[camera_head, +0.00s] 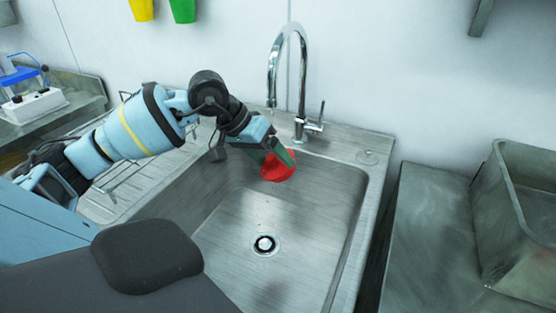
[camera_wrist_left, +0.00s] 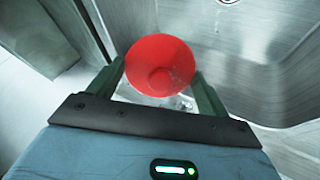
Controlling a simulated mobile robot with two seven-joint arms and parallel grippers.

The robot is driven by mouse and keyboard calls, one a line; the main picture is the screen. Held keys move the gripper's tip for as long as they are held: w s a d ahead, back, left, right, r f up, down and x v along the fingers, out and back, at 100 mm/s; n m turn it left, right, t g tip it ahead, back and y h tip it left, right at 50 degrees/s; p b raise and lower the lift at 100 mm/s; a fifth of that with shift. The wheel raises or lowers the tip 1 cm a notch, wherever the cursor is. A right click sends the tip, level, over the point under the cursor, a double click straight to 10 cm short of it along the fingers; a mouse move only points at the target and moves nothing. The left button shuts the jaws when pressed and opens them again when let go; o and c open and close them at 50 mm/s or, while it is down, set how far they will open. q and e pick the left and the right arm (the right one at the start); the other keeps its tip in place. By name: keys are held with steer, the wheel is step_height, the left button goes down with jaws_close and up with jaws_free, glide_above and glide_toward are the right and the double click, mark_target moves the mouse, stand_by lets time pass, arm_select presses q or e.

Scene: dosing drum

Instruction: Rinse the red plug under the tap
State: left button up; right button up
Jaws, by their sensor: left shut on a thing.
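The red plug (camera_head: 279,166) is over the sink basin, below and close to the tap's spout. My left gripper (camera_head: 274,155) is shut on it. In the left wrist view the red plug (camera_wrist_left: 160,65) sits between the two fingers of my left gripper (camera_wrist_left: 160,82), with its round hollow face towards the camera. The chrome tap (camera_head: 289,75) stands at the back of the sink, its curved spout pointing down at the left. A thin streak shows below the spout; I cannot tell clearly if water runs. My right gripper is not in view.
The steel sink (camera_head: 310,240) has a drain (camera_head: 265,244) in its floor and open room around it. A wire rack (camera_head: 125,185) lies at the left. A metal bin (camera_head: 515,215) stands at the right. Yellow (camera_head: 141,9) and green (camera_head: 183,10) things hang on the wall.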

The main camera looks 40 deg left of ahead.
mark_target(273, 176)
arm_select(q)
steer(key=shift+s+d+f+b, duration=0.1)
steer(key=shift+s+d+b, duration=0.2)
steer(key=shift+s, duration=0.4)
steer(key=shift+s+d+f+b, duration=0.1)
steer(key=shift+s+d+b, duration=0.15)
steer(key=shift+s, duration=0.4)
steer(key=shift+s+d+r, duration=0.1)
steer(key=shift+s+d, duration=0.05)
steer(key=shift+s, duration=0.15)
steer(key=shift+s+d+r+p, duration=0.1)
steer(key=shift+s+d+p, duration=0.15)
steer(key=shift+s, duration=0.3)
steer(key=shift+s+d+p, duration=0.2)
steer(key=shift+s+d, duration=0.05)
steer(key=shift+s, duration=0.25)
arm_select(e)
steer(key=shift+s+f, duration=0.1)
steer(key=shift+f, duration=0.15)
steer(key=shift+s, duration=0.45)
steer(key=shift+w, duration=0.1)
